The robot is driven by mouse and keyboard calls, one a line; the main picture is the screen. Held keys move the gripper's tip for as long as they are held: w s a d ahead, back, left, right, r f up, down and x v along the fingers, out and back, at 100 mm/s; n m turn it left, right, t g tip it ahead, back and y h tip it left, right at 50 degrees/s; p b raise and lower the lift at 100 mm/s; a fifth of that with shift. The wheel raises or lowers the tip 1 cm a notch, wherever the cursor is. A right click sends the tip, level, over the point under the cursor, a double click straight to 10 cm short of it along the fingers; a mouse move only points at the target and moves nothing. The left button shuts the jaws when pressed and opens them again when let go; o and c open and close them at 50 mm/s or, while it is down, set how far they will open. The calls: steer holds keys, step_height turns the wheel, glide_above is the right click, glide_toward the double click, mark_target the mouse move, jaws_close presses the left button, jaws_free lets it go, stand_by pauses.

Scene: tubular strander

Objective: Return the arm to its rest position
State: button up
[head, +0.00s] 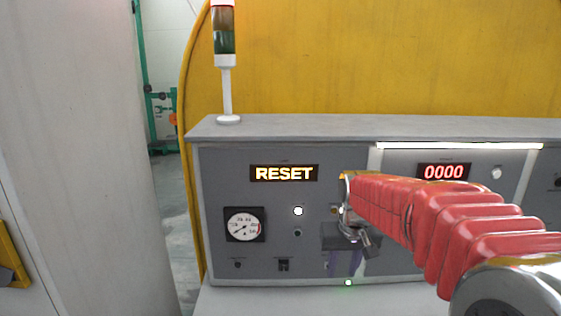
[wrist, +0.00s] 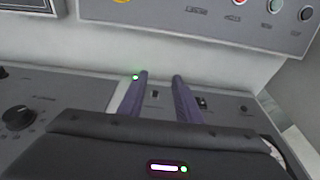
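My arm, in a red ribbed sleeve, reaches from the lower right of the head view across the front of the grey control panel (head: 300,262). My gripper (head: 345,274) hangs at its end, fingers down, in front of the panel's lower middle. In the wrist view my gripper (wrist: 160,76) shows two purple-grey fingers standing apart, with nothing held between them. A small switch shows in the gap, behind the fingers. The arm and gripper hide part of the panel. I cannot tell how close the fingertips are to the panel face.
The panel carries a lit RESET display (head: 284,173), a round gauge (head: 244,225) and a red 0000 counter (head: 443,172). A signal tower (head: 225,60) stands on its top. A yellow cover (head: 380,60) rises behind; a pale wall (head: 80,150) stands at left.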

steer(key=s+r+t, duration=0.2)
steer(key=s, duration=2.3)
steer(key=shift+s+t, duration=0.25)
steer(key=shift+t, duration=0.15)
steer(key=shift+a, duration=0.1)
